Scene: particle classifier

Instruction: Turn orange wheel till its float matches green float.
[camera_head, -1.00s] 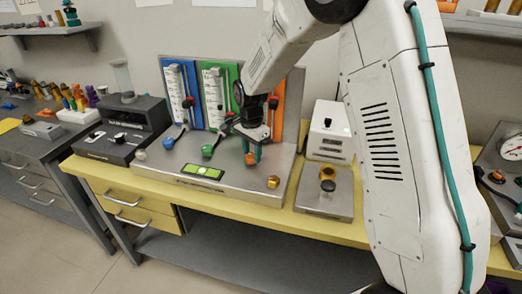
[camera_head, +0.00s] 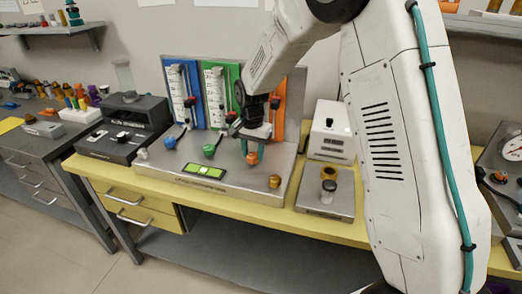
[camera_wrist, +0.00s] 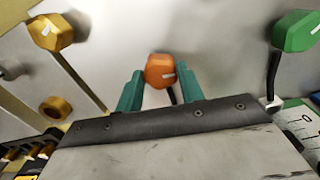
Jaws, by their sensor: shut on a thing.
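The orange panel (camera_head: 279,108) is partly covered by my arm. I cannot make out the orange float, and the green float is too small to read.
A blue panel (camera_head: 172,75) and blue wheel (camera_head: 170,142) are at the rig's left. A brass wheel (camera_head: 274,181) is on the right front, near the gripper. A white-topped instrument (camera_head: 330,125) stands right of the rig. A dark device (camera_head: 125,125) stands left.

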